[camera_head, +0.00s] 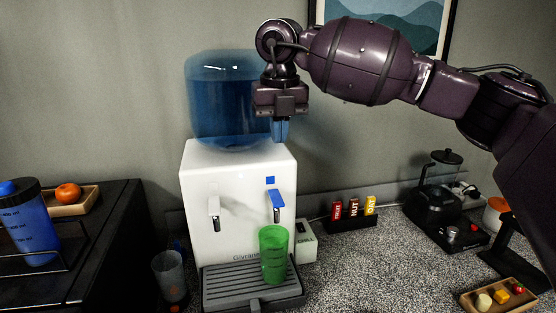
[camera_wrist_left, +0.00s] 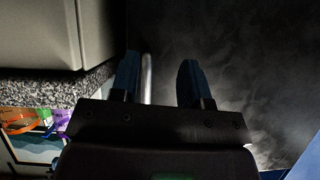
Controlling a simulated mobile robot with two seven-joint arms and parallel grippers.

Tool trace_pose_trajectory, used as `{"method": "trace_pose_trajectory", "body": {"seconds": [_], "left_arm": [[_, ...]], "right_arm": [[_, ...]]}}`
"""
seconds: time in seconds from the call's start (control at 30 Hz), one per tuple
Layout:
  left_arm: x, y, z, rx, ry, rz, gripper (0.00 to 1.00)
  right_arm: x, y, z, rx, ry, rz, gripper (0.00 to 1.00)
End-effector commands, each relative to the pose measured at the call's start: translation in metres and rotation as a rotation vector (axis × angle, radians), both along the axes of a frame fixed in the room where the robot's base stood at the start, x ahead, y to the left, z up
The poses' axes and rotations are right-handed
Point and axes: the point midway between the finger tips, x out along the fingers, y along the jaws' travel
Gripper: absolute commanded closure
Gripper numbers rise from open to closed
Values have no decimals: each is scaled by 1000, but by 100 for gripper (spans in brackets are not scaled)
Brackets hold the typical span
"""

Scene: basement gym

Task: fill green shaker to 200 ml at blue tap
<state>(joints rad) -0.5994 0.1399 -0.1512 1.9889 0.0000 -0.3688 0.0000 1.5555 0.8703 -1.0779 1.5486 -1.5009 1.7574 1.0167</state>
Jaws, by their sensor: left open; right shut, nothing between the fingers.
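The green shaker (camera_head: 273,256) stands upright and open on the drip tray (camera_head: 225,289) of a white water dispenser (camera_head: 235,165). It is below the blue tap (camera_head: 277,204), the right one of two taps. I cannot make out a water level in the shaker or any stream from the tap. My right gripper (camera_head: 280,132) is shut and empty, pointing down in front of the dispenser's blue bottle (camera_head: 220,95), above the blue tap and apart from it. My left gripper (camera_wrist_left: 158,78) is open and empty in the left wrist view, over dark floor beside a counter edge.
A white tap (camera_head: 214,207) is left of the blue one. A grey cup (camera_head: 170,277) stands left of the tray. A small white box (camera_head: 306,242), bars in a black holder (camera_head: 352,221) and a black coffee machine (camera_head: 440,205) are to the right. A blue shaker (camera_head: 32,230) is far left.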

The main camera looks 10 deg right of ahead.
Motion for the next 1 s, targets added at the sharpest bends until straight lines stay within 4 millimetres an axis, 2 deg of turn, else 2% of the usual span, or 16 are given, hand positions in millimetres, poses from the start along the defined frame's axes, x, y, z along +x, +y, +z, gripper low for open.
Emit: {"method": "trace_pose_trajectory", "body": {"seconds": [0.3,0.5,0.7,1.0], "left_arm": [[-2,1,-6,1,4,1,57],[-2,1,-6,2,4,1,57],[-2,2,-6,3,4,0,57],[-2,2,-6,4,3,0,57]], "right_arm": [[0,1,64,1,-3,0,100],[0,0,95,0,-1,1,100],[0,0,110,0,0,0,100],[0,0,112,0,1,1,100]]}}
